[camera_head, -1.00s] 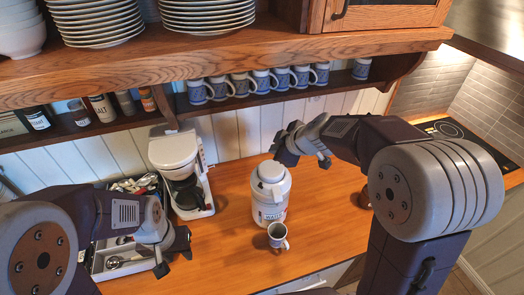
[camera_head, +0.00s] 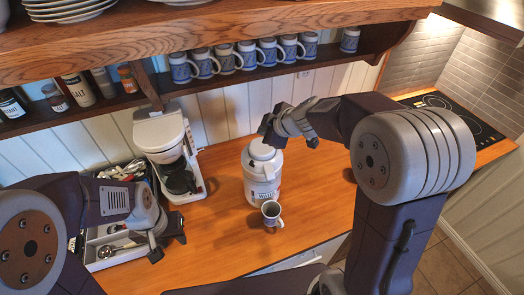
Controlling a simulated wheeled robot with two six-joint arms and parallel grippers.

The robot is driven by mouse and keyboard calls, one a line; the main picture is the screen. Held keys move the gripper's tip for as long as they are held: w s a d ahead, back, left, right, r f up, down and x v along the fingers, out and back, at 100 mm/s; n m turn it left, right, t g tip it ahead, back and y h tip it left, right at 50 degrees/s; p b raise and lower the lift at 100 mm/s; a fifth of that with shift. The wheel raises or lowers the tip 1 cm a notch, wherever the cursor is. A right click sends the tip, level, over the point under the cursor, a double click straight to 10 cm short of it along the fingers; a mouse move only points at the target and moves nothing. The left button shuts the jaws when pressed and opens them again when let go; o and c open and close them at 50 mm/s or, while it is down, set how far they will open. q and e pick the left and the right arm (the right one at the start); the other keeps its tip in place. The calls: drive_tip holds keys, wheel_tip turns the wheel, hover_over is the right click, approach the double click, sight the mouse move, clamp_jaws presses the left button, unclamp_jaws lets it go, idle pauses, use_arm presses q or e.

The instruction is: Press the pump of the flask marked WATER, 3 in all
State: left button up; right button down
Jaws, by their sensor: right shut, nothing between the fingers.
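The white flask marked WATER (camera_head: 260,182) stands upright on the wooden counter near the middle, with its rounded lid and pump top (camera_head: 262,149) facing up. A patterned mug (camera_head: 271,214) stands close in front of it. My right gripper (camera_head: 268,135) is shut and empty, just above and behind the right side of the flask's top. I cannot tell whether it touches the pump. My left gripper (camera_head: 168,240) is open and empty over the counter, to the left of the flask and beside the utensil tray (camera_head: 104,259).
A white coffee maker (camera_head: 162,135) stands left of the flask. A shelf with several blue mugs (camera_head: 225,60) and jars (camera_head: 77,86) hangs above the back of the counter. A hob (camera_head: 455,115) is at the far right. Counter between the tray and flask is clear.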

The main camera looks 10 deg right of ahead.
sight(261, 145)
wheel_tip(261, 145, down, 2)
drive_tip(key=shift+d+f+b, duration=0.1)
drive_tip(key=shift+f+b, duration=0.15)
drive_tip(key=shift+b, duration=0.7)
drive_tip(key=shift+f+b, duration=0.3)
drive_tip(key=shift+b, duration=0.15)
idle(0.9)
drive_tip(key=shift+f+b, duration=0.4)
drive_tip(key=shift+b, duration=0.25)
drive_tip(key=shift+s+f+b, duration=0.1)
drive_tip(key=shift+f+b, duration=1)
drive_tip(key=shift+b, duration=0.2)
idle(0.8)
drive_tip(key=shift+r, duration=0.1)
drive_tip(key=shift+r+p, duration=1.15)
drive_tip(key=shift+r, duration=0.2)
